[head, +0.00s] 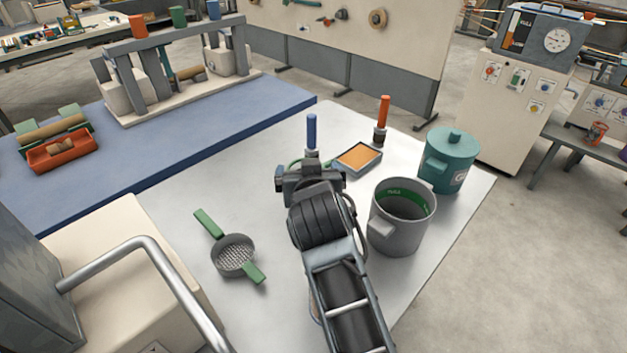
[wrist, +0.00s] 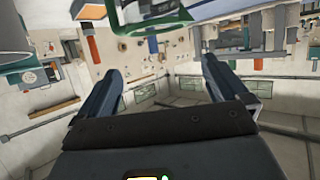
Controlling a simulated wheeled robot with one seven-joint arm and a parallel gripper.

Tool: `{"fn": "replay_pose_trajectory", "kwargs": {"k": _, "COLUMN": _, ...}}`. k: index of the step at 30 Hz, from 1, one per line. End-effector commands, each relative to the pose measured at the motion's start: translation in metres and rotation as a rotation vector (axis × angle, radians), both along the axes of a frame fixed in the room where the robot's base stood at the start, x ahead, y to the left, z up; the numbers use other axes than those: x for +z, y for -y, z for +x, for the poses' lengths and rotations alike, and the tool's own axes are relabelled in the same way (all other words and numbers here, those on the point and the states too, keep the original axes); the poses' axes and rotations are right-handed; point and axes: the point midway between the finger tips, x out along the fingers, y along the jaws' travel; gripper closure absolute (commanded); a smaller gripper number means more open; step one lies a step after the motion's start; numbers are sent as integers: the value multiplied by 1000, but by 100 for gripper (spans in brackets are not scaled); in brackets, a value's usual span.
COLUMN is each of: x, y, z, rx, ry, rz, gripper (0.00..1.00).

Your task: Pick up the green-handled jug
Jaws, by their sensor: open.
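In the wrist view a pale vessel with a green loop handle (wrist: 150,14), apparently the jug, is cut off by the top edge. My gripper (head: 308,170) is above the grey table. In the wrist view its two fingers (wrist: 163,82) are wide apart with nothing between them. The jug appears beyond the fingertips, not between them. Whether anything touches it cannot be told.
A blue-handled tool (head: 311,130) stands just behind my gripper. An orange-topped box (head: 358,157) and orange-handled tool (head: 382,120) are behind right. A grey pot (head: 398,234) is close at right, a teal lidded pot (head: 449,165) beyond. A green-handled strainer (head: 233,256) lies left; table around it is clear.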

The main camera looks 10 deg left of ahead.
Motion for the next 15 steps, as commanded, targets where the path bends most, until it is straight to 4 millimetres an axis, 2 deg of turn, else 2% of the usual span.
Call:
{"fn": "replay_pose_trajectory", "kwargs": {"k": 3, "x": -25, "y": 0, "z": -1, "rx": 0, "ry": -5, "rz": -2, "gripper": 0}}
{"fn": "replay_pose_trajectory", "kwargs": {"k": 9, "x": -62, "y": 0, "z": -1, "rx": 1, "ry": -3, "rz": 0, "gripper": 0}}
{"fn": "replay_pose_trajectory", "kwargs": {"k": 15, "x": -66, "y": -3, "z": 16, "rx": -1, "ry": -1, "rz": 0, "gripper": 0}}
